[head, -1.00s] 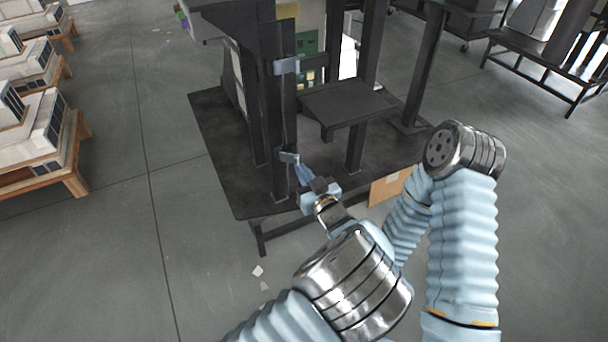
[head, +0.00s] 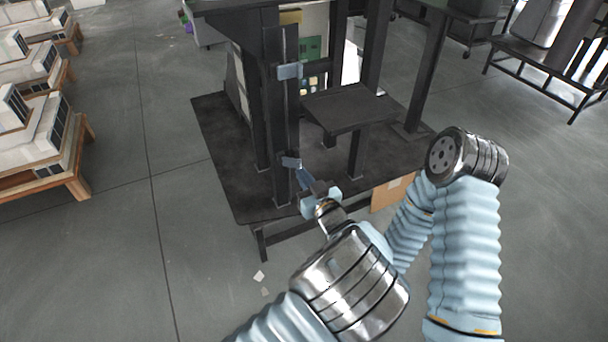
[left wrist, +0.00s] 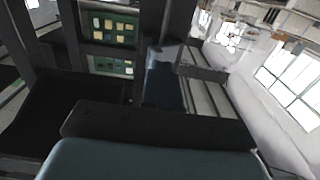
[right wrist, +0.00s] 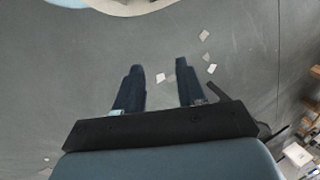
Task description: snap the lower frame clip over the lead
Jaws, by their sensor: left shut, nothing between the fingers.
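The lower frame clip (head: 291,162) is a small blue-grey piece on the dark upright post (head: 280,120), low down near the base. My left gripper (head: 302,176) is shut and empty, its blue fingers pointing up at the clip from the lower right. The tips are at or very near the clip; contact cannot be told. In the left wrist view the shut fingers (left wrist: 163,80) show as one blue-grey block before dark posts. I cannot make out the lead for certain against the dark post. My right gripper (right wrist: 158,82) shows in the right wrist view, open and empty above the floor.
A similar upper clip (head: 289,71) sits higher on the post. A dark shelf plate (head: 350,107) juts out right of the post, above a dark base mat (head: 225,165). A cardboard piece (head: 391,192) is at the right.

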